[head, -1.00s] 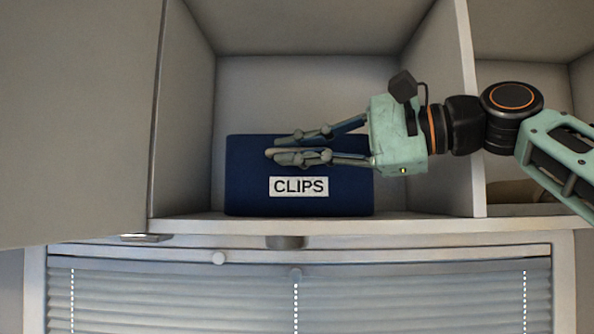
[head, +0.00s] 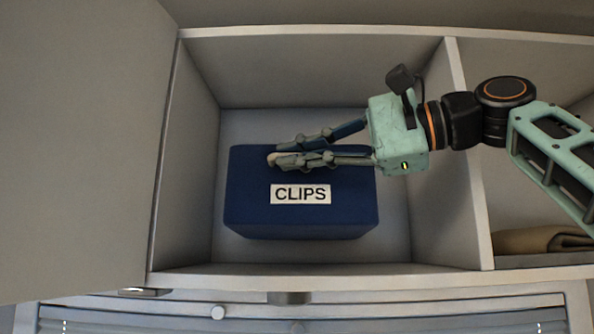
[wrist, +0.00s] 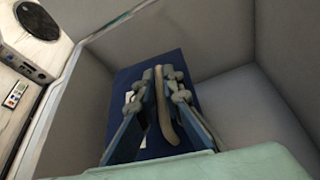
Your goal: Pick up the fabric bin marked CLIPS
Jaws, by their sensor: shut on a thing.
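The dark blue fabric bin (head: 300,218) with a white CLIPS label (head: 300,194) is inside an open overhead compartment in the head view. Its underside appears raised above the compartment floor, and it looks level. My gripper (head: 273,159) reaches in from the right across the top of the bin. Its fingers are shut on the bin's tan handle (wrist: 161,108), which shows between them in the wrist view. The bin also shows behind the fingers in the wrist view (wrist: 128,77). The fingers hide part of the bin's top.
An open door panel (head: 80,150) stands at the left. A divider (head: 452,160) is at the right, close to my wrist. The compartment's front lip (head: 320,270) runs below the bin. Folded tan cloth (head: 535,240) lies in the right-hand compartment.

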